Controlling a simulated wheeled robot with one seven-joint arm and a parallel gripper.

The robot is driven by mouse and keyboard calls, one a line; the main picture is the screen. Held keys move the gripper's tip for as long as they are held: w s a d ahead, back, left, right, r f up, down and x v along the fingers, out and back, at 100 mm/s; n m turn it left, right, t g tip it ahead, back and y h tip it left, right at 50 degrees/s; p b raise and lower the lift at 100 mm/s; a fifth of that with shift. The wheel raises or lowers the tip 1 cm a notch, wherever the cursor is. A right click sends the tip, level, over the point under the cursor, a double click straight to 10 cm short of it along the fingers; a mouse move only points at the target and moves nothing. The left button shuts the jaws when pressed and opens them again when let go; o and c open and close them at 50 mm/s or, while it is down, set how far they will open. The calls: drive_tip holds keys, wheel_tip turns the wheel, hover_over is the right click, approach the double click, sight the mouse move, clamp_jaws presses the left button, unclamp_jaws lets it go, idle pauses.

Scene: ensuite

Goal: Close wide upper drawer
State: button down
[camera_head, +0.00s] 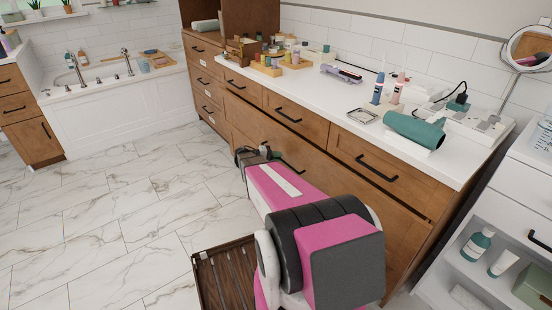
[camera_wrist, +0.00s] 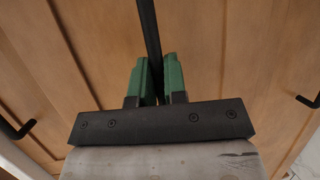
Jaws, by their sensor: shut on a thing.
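The wide wooden drawer front (camera_head: 340,184) sits below the upper row of the long vanity. A dark gap shows along its top edge towards the right, so it looks slightly open. My gripper (camera_head: 262,152) is at this front, left of its middle. In the wrist view my gripper's green fingers (camera_wrist: 158,75) are closed on both sides of a black bar handle (camera_wrist: 148,28). The wood front (camera_wrist: 220,50) fills the view behind them. In the camera_head view my arm hides the lower middle of the front and part of the handle.
The white countertop (camera_head: 310,88) holds bottles, trays and a teal hair dryer (camera_head: 414,130). Another upper drawer (camera_head: 376,163) is shut above. A brown slatted item (camera_head: 222,275) lies on the floor by my arm. A white shelf unit (camera_head: 495,262) stands right. Marble floor (camera_head: 120,215) is clear at left.

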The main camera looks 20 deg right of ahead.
drive_tip(key=shift+w+d, duration=0.25)
drive_tip(key=shift+d, duration=0.6)
drive_tip(key=shift+w+d, duration=0.2)
drive_tip(key=shift+d, duration=0.65)
drive_tip(key=c, duration=1.2)
unclamp_jaws()
drive_tip(key=shift+d, duration=0.1)
drive_tip(key=v, duration=1.1)
